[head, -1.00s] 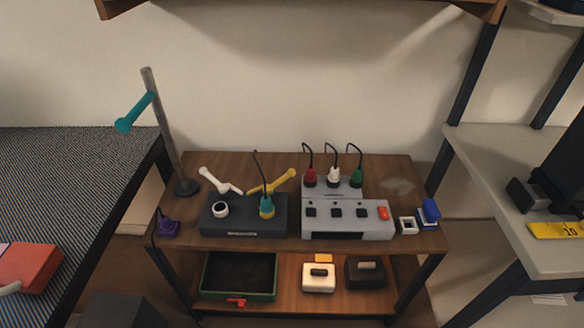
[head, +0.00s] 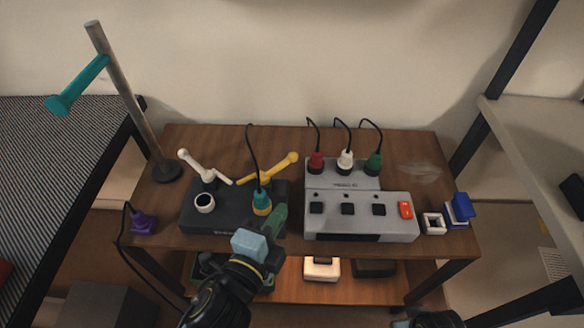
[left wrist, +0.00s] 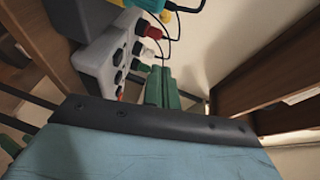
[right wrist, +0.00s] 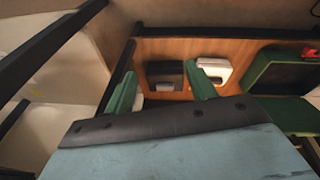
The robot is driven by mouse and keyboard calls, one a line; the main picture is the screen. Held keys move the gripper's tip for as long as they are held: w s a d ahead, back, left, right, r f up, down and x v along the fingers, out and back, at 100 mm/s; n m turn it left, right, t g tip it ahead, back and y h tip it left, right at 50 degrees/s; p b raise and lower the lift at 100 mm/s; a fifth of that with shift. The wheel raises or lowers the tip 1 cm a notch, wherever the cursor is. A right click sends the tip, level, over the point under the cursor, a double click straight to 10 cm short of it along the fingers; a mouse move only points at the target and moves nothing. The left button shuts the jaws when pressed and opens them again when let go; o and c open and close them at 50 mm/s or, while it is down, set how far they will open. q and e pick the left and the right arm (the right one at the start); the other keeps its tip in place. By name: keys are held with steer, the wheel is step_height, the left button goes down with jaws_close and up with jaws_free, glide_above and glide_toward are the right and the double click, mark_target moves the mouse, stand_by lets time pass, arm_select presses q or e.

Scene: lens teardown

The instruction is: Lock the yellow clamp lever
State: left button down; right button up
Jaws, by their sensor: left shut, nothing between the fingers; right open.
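The yellow clamp lever (head: 272,169) stands at the back of the dark block (head: 225,216), its handle slanting up to the right. A teal plug with a yellow base (head: 261,201) sits in front of it on the block, with a black cable rising from it. My left gripper (head: 280,214) is shut and empty, its green tips over the block's right end, in front of the lever and apart from it. The shut fingers show in the left wrist view (left wrist: 163,88). My right gripper (right wrist: 162,88) is open and empty, facing the lower shelf.
A white lever (head: 207,168) and a white ring (head: 204,202) are at the block's left. A grey switch box (head: 360,228) with red, white and green plugs stands right of my left gripper. A pole with a teal arm (head: 130,100) rises at the left.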

arm_select(q)
steer(key=w+a+b+x, duration=0.1)
steer(key=a+b+x, duration=0.1)
steer(key=x, duration=1.1)
steer(key=shift+a+f+b, duration=0.2)
steer(key=shift+a+b, duration=0.2)
steer(key=shift+b, duration=0.2)
arm_select(e)
steer(key=w+a+r, duration=0.1)
steer(key=a+r, duration=0.2)
steer(key=r, duration=0.4)
steer(key=shift+w+a+r+t+y, duration=0.25)
steer(key=shift+w+a+t+y, duration=0.05)
steer(key=shift+a+t, duration=0.1)
